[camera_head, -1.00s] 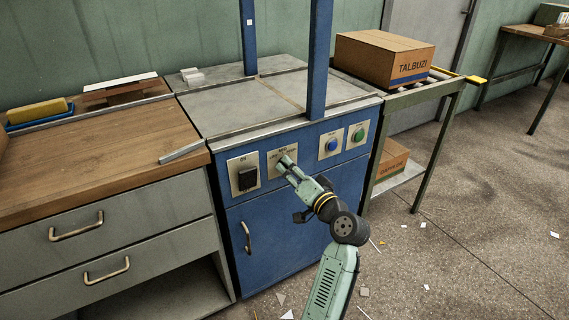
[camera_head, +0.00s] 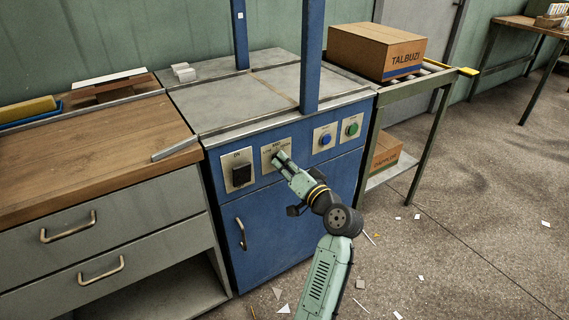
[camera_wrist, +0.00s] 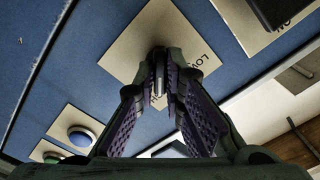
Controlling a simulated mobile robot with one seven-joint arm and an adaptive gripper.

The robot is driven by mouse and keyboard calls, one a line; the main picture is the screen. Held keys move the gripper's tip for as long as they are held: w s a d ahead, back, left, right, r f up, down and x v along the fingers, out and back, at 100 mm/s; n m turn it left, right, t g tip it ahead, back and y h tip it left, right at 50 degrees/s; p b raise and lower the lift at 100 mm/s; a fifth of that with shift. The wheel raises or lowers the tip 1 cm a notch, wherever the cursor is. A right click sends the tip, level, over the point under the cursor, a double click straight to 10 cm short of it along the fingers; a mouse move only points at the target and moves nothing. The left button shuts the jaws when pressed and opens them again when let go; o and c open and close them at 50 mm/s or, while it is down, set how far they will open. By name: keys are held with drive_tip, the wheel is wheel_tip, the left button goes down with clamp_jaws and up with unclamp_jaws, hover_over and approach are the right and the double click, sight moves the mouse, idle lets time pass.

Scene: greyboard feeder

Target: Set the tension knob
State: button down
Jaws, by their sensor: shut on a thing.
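The tension knob sits on a labelled metal plate (camera_head: 268,152) on the front of the blue machine (camera_head: 262,210). My gripper (camera_head: 280,158) is at this plate, its fingertips closed around the knob. In the wrist view the two fingers of my gripper (camera_wrist: 160,85) meet on a thin dark piece in front of the plate (camera_wrist: 135,45). Part of the word "LOW" shows on the plate beside the fingers. The fingers hide most of the knob, so its pointing direction cannot be told.
A black switch (camera_head: 241,175) on its own plate is left of the knob. A blue button (camera_head: 325,139) and a green button (camera_head: 352,129) are to the right. A wooden bench (camera_head: 90,150) stands left, and a roller table with a box (camera_head: 378,50) stands right.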

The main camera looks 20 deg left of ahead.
drive_tip(key=shift+f+b, duration=0.1)
drive_tip(key=shift+b, duration=0.25)
drive_tip(key=n+b, duration=1.5)
drive_tip(key=n, duration=0.1)
drive_tip(key=shift+b, duration=0.4)
drive_tip(key=shift+n+b, duration=0.7)
drive_tip(key=shift+n, duration=0.2)
drive_tip(key=shift+a, duration=0.1)
drive_tip(key=c, duration=1.7)
unclamp_jaws()
